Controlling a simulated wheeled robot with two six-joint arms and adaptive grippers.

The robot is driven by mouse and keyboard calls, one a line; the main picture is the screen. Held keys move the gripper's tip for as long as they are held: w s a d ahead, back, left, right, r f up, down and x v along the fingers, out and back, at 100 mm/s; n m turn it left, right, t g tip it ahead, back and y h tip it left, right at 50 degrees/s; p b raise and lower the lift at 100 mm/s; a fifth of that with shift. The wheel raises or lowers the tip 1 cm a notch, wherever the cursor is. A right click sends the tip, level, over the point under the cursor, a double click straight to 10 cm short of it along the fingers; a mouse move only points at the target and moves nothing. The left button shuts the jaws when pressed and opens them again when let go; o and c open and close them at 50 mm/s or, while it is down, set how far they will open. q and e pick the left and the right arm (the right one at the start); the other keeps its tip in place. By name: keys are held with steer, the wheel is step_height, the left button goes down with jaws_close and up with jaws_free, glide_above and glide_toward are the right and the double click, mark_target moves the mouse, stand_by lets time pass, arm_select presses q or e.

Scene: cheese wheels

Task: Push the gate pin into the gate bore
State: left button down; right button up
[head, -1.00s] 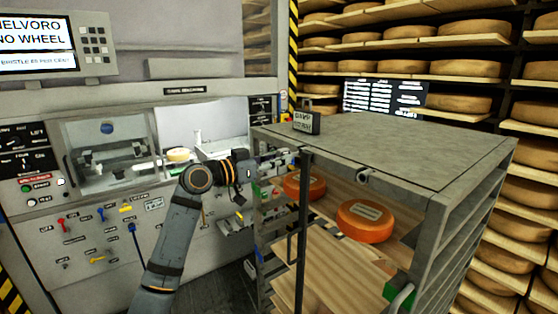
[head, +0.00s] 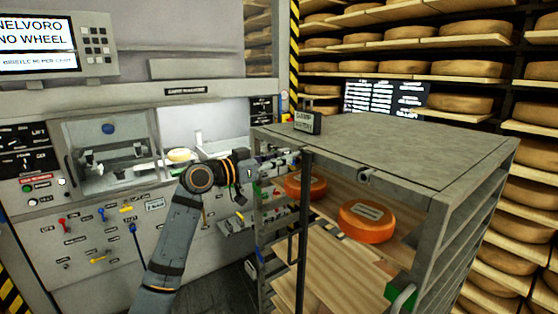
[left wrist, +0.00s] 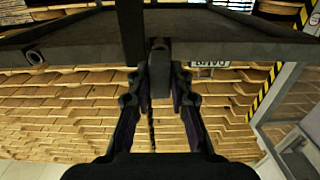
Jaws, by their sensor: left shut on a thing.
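My left gripper (head: 284,160) is at the near left upper corner of the grey cart (head: 400,150), beside the dark upright gate bar (head: 303,230). In the left wrist view its fingers (left wrist: 159,85) are shut on a dark grey, round-ended piece, which I take as the gate pin (left wrist: 158,62). The piece is close to the dark bar (left wrist: 130,30) and the cart's top edge. A short round tube with an open end (head: 363,175) sits on that edge; it also shows in the left wrist view (left wrist: 35,57). I cannot tell whether it is the gate bore. My right gripper is out of view.
Orange cheese wheels (head: 366,222) lie on the cart's wooden shelf. A small dark sign (head: 307,122) stands on the cart top. The machine with its control panel (head: 95,225) is at left. Cheese racks (head: 465,70) fill the back and right.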

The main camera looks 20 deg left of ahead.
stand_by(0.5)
arm_select(q)
steer(key=shift+p+x, duration=0.35)
steer(key=shift+x, duration=1.15)
steer(key=c, duration=1.1)
jaws_free()
steer(key=shift+c, duration=0.2)
steer(key=shift+s+a, duration=0.3)
steer(key=v, duration=1.1)
